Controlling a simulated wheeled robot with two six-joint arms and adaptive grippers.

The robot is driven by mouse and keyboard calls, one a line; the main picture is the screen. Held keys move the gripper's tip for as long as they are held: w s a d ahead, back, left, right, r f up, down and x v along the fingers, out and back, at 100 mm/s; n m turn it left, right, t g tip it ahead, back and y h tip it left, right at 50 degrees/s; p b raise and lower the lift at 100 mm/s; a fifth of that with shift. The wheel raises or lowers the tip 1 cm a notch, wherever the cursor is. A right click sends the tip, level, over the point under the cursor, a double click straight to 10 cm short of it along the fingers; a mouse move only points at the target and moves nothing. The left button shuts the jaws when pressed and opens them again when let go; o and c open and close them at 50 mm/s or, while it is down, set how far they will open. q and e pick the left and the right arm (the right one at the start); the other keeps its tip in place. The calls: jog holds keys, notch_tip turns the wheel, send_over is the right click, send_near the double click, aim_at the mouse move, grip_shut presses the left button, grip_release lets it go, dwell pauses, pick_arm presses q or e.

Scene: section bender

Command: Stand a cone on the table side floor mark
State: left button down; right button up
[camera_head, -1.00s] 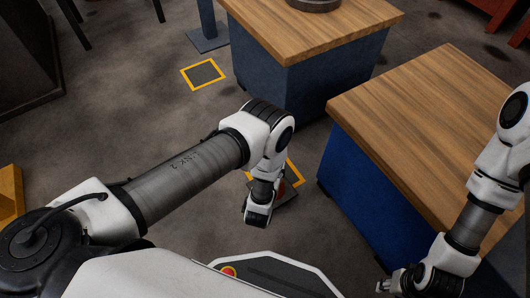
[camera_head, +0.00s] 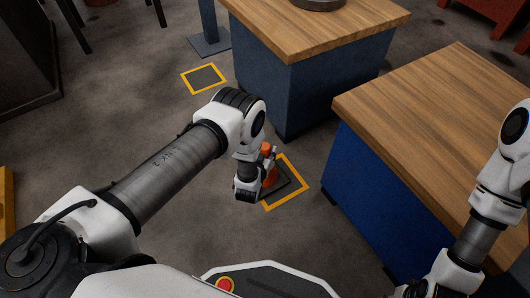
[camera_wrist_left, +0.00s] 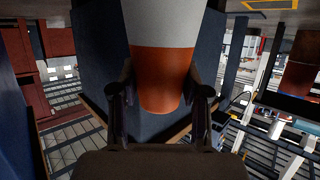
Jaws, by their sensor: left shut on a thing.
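The orange and white cone (camera_wrist_left: 165,78) is between the two fingers of my left gripper (camera_wrist_left: 160,100) in the left wrist view, and the gripper is shut on it. In the head view, orange parts of the cone (camera_head: 269,172) show behind my left gripper (camera_head: 246,196), which hides much of it. The cone is over the yellow-framed floor mark (camera_head: 301,180) beside the blue-sided table. A dark square shows inside the frame; I cannot tell whether the cone touches the floor. My right gripper (camera_head: 408,292) is barely in view at the bottom edge.
The wood-topped table (camera_head: 430,115) stands right of the mark, and another workbench (camera_head: 310,85) stands behind it. A second yellow-framed mark (camera_head: 188,80) lies empty farther back. Open floor (camera_head: 95,140) lies to the left.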

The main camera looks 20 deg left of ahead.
pick_arm(q)
jog(key=shift+r, duration=0.1)
jog(key=c, duration=0.5)
grip_release()
jog(key=shift+c, duration=0.2)
